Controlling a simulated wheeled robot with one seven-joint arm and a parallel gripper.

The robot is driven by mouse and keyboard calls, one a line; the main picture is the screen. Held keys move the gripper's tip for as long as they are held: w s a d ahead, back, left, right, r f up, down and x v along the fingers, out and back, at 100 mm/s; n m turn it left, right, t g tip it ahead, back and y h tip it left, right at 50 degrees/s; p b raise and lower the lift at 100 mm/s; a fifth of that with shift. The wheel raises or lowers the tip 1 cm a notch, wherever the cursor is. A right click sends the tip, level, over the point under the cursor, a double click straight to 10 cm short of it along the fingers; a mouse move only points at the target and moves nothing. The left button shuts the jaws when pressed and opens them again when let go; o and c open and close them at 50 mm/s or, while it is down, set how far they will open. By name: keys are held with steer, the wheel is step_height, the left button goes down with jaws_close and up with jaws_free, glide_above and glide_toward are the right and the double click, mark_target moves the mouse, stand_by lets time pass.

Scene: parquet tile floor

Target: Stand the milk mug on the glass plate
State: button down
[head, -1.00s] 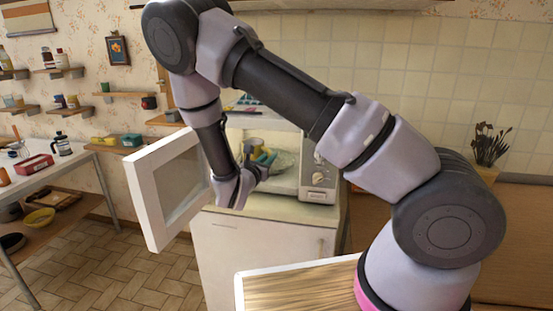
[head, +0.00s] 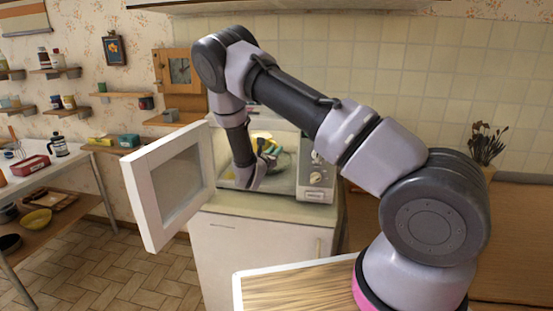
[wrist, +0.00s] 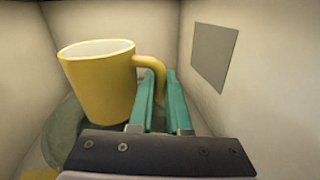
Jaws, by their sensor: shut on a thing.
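The milk mug (wrist: 98,85) is yellow with a white inside. It looks upright in the wrist view, with its handle toward my gripper (wrist: 160,78). The teal fingers are shut on that handle. The round greenish glass plate (wrist: 62,138) lies inside the microwave, below the mug and partly hidden by it. I cannot tell whether the mug's base touches the plate. In the head view my gripper (head: 268,158) is inside the open microwave, and the glass plate (head: 284,162) shows in part behind it.
The microwave (head: 313,178) stands on a cabinet (head: 250,250), its white-framed door (head: 168,190) swung open to the left. Its inner walls are close around the mug and my gripper. A yellow patch (wrist: 40,173) shows at the wrist view's lower left edge.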

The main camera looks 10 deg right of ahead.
steer(key=shift+w+d+f, duration=0.1)
steer(key=shift+w+f, duration=0.05)
steer(key=shift+f, duration=1.55)
steer(key=shift+f, duration=0.1)
steer(key=c, duration=0.9)
jaws_free()
steer(key=shift+o, duration=0.2)
steer(key=shift+s+a, duration=0.2)
steer(key=v, duration=1.1)
steer(key=shift+s, duration=0.25)
steer(key=shift+a, duration=0.1)
